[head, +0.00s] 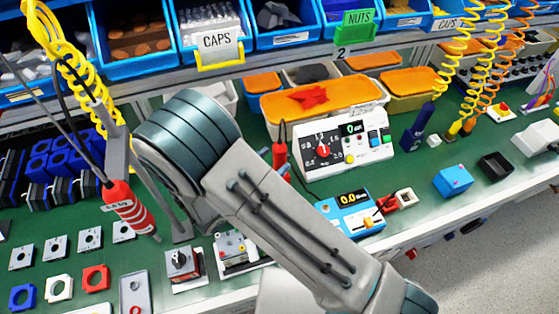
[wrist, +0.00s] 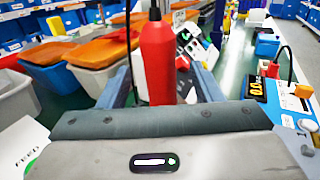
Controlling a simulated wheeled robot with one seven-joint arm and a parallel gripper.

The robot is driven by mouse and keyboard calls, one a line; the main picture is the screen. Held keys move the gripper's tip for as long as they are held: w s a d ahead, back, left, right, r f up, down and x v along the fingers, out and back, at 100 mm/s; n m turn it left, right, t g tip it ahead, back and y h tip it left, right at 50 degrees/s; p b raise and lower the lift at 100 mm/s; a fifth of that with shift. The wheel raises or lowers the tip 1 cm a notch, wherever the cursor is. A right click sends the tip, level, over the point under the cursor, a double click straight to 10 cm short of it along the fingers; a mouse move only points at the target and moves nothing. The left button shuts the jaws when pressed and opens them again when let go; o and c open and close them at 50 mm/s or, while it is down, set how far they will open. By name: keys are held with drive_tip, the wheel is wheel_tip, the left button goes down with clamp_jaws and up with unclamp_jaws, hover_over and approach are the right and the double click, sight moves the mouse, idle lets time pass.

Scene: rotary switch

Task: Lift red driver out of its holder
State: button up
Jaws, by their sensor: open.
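A red driver (wrist: 157,62) with a dark top stands upright in the wrist view, between the two blue-grey fingers of my gripper (wrist: 162,82). The gripper is open, with a finger on each side; a gap shows between the driver and the right finger. In the head view this red driver (head: 279,154) shows just past my arm, its lower part hidden. Its holder is hidden behind my gripper body and arm. Another red driver (head: 130,208), with a torque label, hangs at the left beside a grey post.
A white meter (head: 343,143) and a blue meter (head: 349,213) stand right of my arm. Orange-lidded bins (head: 322,99) stand behind. A rotary switch (head: 182,264) and small plates lie in front. Yellow coiled cords (head: 92,85) hang at left. Blue bins line the shelf above.

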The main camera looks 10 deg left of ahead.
sight(279, 140)
drive_tip(key=x, duration=0.3)
drive_tip(key=shift+w+d, duration=0.1)
drive_tip(key=shift+w, duration=0.1)
clamp_jaws()
drive_tip(key=shift+r, duration=0.2)
drive_tip(key=shift+r+b, duration=0.4)
drive_tip(key=shift+r, duration=4.4)
drive_tip(key=c, duration=1)
unclamp_jaws()
clamp_jaws()
